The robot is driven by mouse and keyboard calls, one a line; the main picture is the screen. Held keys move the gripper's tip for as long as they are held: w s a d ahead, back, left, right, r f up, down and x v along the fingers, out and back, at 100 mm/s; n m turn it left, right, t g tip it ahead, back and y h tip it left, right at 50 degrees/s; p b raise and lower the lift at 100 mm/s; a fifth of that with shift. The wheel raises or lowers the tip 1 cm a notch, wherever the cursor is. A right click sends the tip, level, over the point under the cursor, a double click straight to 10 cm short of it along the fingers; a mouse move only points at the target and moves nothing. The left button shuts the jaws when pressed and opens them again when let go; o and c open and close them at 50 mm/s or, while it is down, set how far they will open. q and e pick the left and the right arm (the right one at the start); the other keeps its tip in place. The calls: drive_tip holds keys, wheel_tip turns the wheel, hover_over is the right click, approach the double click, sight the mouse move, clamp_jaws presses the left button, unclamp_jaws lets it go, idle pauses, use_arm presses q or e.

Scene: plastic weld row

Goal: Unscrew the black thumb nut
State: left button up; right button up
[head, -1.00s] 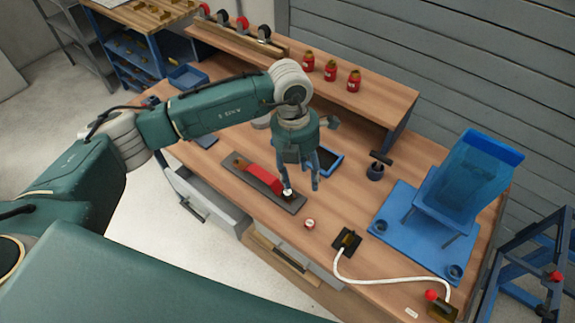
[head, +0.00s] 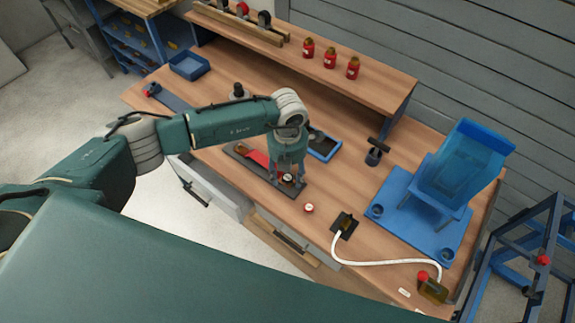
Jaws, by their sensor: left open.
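A dark base plate (head: 240,153) lies on the bench with a red bar-shaped part (head: 256,161) on it. At the right end of the red part is a small round dark piece with a pale middle (head: 288,178). It could be the black thumb nut, but it is too small to be sure. My left gripper (head: 287,184) points down over that end of the plate. It is open, with one finger on each side of the small round piece. I cannot tell whether the fingers touch it. My right gripper is not in view.
A red-and-white round piece (head: 308,208) lies just right of the plate. A blue-edged tray (head: 325,148) is behind the gripper. A black T-shaped tool (head: 376,153), a blue fixture (head: 420,225) and a white cable (head: 370,263) are to the right. A raised shelf (head: 350,85) runs behind.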

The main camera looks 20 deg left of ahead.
use_arm(q)
drive_tip(key=shift+f, duration=0.15)
drive_tip(key=c, duration=1.2)
drive_tip(key=n+p, duration=0.1)
drive_tip(key=n, duration=0.3)
drive_tip(key=shift+c, duration=0.2)
drive_tip(key=n, duration=0.2)
drive_tip(key=n+p, duration=0.1)
drive_tip(key=n, duration=0.1)
drive_tip(key=n+p, duration=0.1)
drive_tip(key=n, duration=0.1)
drive_tip(key=shift+r+n, duration=0.25)
drive_tip(key=shift+n, duration=0.05)
drive_tip(key=n+p, duration=0.3)
drive_tip(key=n, duration=0.3)
drive_tip(key=n+p, duration=0.1)
drive_tip(key=n, duration=0.2)
drive_tip(key=shift+f, duration=0.15)
drive_tip(key=o, duration=1.1)
